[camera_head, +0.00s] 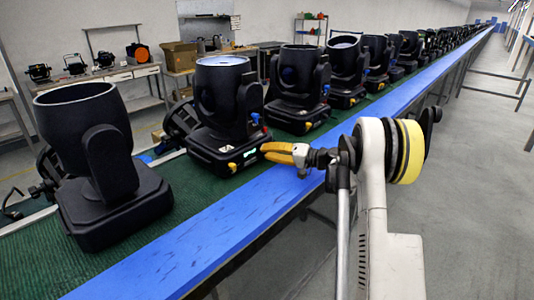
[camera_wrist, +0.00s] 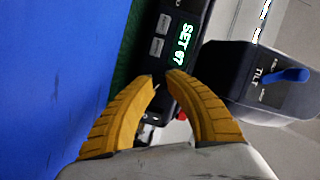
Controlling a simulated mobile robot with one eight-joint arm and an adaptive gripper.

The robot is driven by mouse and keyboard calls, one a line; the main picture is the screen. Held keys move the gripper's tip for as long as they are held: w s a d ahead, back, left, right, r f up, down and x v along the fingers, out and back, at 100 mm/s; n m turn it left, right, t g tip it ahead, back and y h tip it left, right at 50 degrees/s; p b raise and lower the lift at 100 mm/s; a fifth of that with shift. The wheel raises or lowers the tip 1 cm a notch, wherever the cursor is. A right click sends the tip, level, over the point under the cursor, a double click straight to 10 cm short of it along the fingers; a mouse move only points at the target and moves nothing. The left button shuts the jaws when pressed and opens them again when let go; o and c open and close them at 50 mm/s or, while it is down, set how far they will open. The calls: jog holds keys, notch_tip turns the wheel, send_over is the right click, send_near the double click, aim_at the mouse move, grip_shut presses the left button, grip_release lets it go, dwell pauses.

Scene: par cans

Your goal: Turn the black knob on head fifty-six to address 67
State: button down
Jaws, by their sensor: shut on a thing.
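A black moving-head light (camera_head: 222,105) stands on the green belt, with its lit display (camera_head: 249,154) facing my gripper. My gripper (camera_head: 266,152) has yellow fingers and reaches the front of its base from the right. There the fingertips of my gripper (camera_wrist: 161,79) are close together at the base panel, beside the display. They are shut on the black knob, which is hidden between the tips. I cannot read a head number.
A blue rail (camera_head: 230,215) runs along the near edge of the green belt (camera_head: 30,265). Another moving head (camera_head: 95,150) stands at the left, and a long row recedes beyond. In the wrist view a blue tilt lever (camera_wrist: 288,76) is at the right.

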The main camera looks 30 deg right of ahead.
dwell(0.4)
jog(key=c, duration=1.3)
grip_release()
jog(key=v, duration=1.2)
